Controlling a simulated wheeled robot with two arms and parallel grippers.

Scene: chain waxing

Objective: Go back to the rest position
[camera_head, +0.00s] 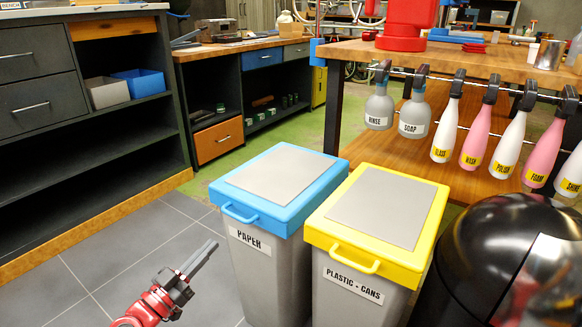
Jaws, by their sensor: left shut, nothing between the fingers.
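My left gripper (202,257) shows at the lower left, dark grey on a red arm. It is shut and empty, held over the grey tiled floor and pointing up and to the right. It is apart from the paper bin, to the left of it. My right gripper is not in view.
A blue-lidded bin marked PAPER (276,181) and a yellow-lidded bin marked PLASTIC - CANS (383,216) stand close on the right. A black round bin (490,262) is beside them. Spray bottles hang from a wooden workbench (480,58). Dark shelves (85,140) line the left; tiles between are clear.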

